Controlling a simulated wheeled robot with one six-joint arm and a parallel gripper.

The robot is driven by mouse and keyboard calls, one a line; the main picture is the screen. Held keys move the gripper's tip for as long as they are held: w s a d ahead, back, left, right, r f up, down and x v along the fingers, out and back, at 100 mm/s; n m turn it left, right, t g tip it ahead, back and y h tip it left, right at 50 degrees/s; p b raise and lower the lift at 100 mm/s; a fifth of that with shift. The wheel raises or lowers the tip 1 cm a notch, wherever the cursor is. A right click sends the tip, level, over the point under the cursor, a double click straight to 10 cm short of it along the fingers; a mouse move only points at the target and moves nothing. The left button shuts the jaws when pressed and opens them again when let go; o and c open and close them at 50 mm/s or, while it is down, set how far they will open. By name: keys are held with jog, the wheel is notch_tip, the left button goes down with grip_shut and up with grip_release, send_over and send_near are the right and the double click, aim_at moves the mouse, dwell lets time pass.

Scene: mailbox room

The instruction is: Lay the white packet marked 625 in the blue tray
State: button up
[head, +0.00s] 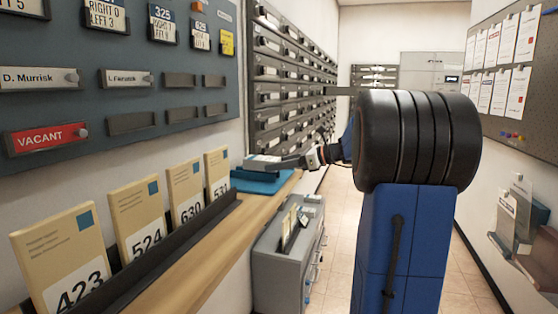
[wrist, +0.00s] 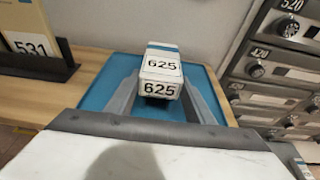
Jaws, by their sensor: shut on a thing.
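The white packet marked 625 (wrist: 162,70) has a blue band near its far end and shows its number on two faces in the wrist view. My gripper (wrist: 160,100) is shut on it, one finger on each side. The packet is over the blue tray (wrist: 95,98); I cannot tell whether it touches the tray floor. In the head view the blue tray (head: 262,184) lies at the far end of the wooden shelf, with the packet (head: 262,160) and my gripper (head: 290,162) above it, small and partly hidden.
Tan packets 423 (head: 60,255), 524 (head: 138,215), 630 (head: 186,188) and 531 (head: 217,172) stand in a dark rack along the shelf. Grey mailboxes (wrist: 280,75) rise to the tray's right. A grey cabinet (head: 285,262) stands below the shelf.

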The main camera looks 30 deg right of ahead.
jog(key=shift+f, duration=0.15)
jog(key=o, duration=1.1)
jog(key=shift+d, duration=0.1)
jog(key=s+d, duration=0.7)
jog(key=s, duration=0.2)
jog(key=shift+s, duration=0.25)
dwell(1.2)
jog(key=shift+d, duration=0.2)
dwell(0.3)
